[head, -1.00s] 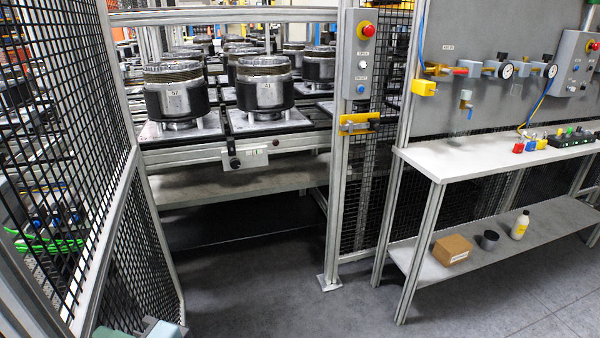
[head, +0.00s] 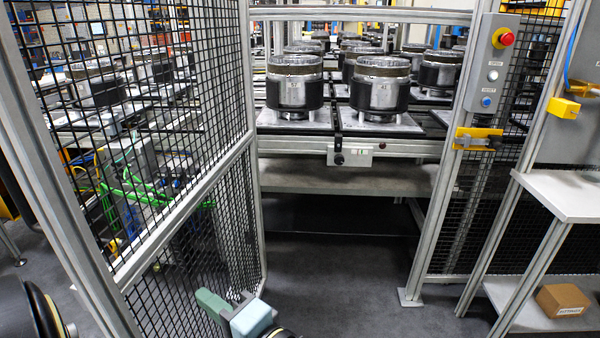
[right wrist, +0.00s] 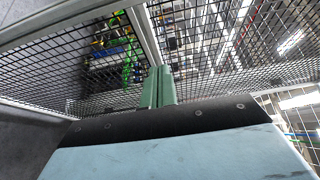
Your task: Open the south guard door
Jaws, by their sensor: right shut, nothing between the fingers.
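The south guard door (head: 130,265) is a black mesh panel in an aluminium frame, at the left in the head view. It stands swung open, angled towards me, with a clear gap between its far upright and the latch post (head: 455,150). My right gripper (head: 208,300) has green fingers and a pale blue body. It is low in front of the door's lower mesh; I cannot tell whether it touches. In the right wrist view its fingers (right wrist: 158,86) are together and empty, pointing at the mesh and frame (right wrist: 145,35). My left gripper is not in view.
A control box (head: 493,60) and a yellow latch bracket (head: 478,138) are on the post. Clutch units (head: 294,85) stand on pallets beyond the doorway. A white bench (head: 570,192) with a cardboard box (head: 562,300) is at right. The doorway floor (head: 340,270) is clear.

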